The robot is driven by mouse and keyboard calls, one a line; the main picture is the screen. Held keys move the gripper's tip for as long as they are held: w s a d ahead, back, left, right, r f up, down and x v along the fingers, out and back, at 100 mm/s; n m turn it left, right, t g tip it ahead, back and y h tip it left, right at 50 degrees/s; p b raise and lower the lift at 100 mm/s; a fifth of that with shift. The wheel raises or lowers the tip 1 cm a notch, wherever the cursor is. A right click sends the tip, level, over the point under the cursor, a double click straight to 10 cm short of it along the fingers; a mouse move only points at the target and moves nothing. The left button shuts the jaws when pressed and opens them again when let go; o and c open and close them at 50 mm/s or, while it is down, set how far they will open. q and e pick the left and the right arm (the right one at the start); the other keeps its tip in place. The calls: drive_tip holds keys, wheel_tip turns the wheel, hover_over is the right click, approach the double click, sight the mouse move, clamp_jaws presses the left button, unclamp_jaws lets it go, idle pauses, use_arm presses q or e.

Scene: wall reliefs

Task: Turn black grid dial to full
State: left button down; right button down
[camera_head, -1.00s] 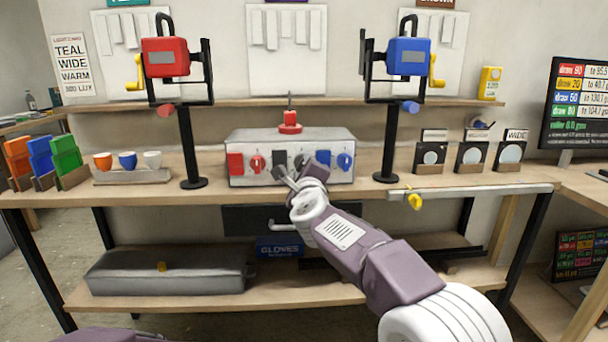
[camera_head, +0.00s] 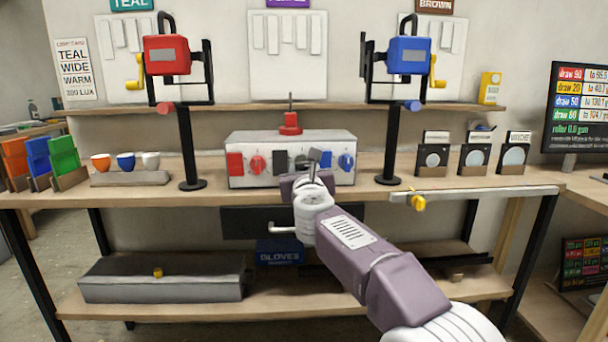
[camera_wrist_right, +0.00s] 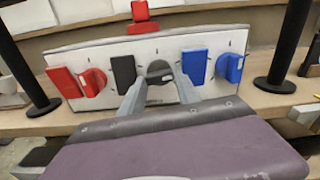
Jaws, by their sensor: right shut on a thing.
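The grey control box (camera_head: 250,142) stands on the bench with a row of coloured plates and dials on its front. The black dial (camera_wrist_right: 160,68) sits right of a black plate (camera_wrist_right: 123,72), which also shows in the head view (camera_head: 280,162). My right gripper (camera_wrist_right: 160,90) is shut on the black dial, one finger on each side. In the head view my right gripper (camera_head: 314,168) covers most of the dial. Its exact pointer setting is hard to read. My left gripper is not in view.
The red dial (camera_wrist_right: 94,80) and blue dial (camera_wrist_right: 231,67) flank the black one, with a blue plate (camera_wrist_right: 195,66) close to my right finger. Black stand posts (camera_head: 190,150) (camera_head: 391,145) rise either side of the box. A rail (camera_head: 480,194) runs along the bench's front edge.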

drive_tip(key=m+b, duration=0.1)
drive_tip(key=m, duration=0.4)
drive_tip(key=shift+m+b, duration=0.3)
drive_tip(key=shift+b, duration=0.05)
drive_tip(key=shift+a+m+b, duration=0.1)
drive_tip(key=shift+m+b, duration=0.5)
drive_tip(key=shift+m, duration=1.7)
drive_tip(key=c, duration=0.9)
unclamp_jaws()
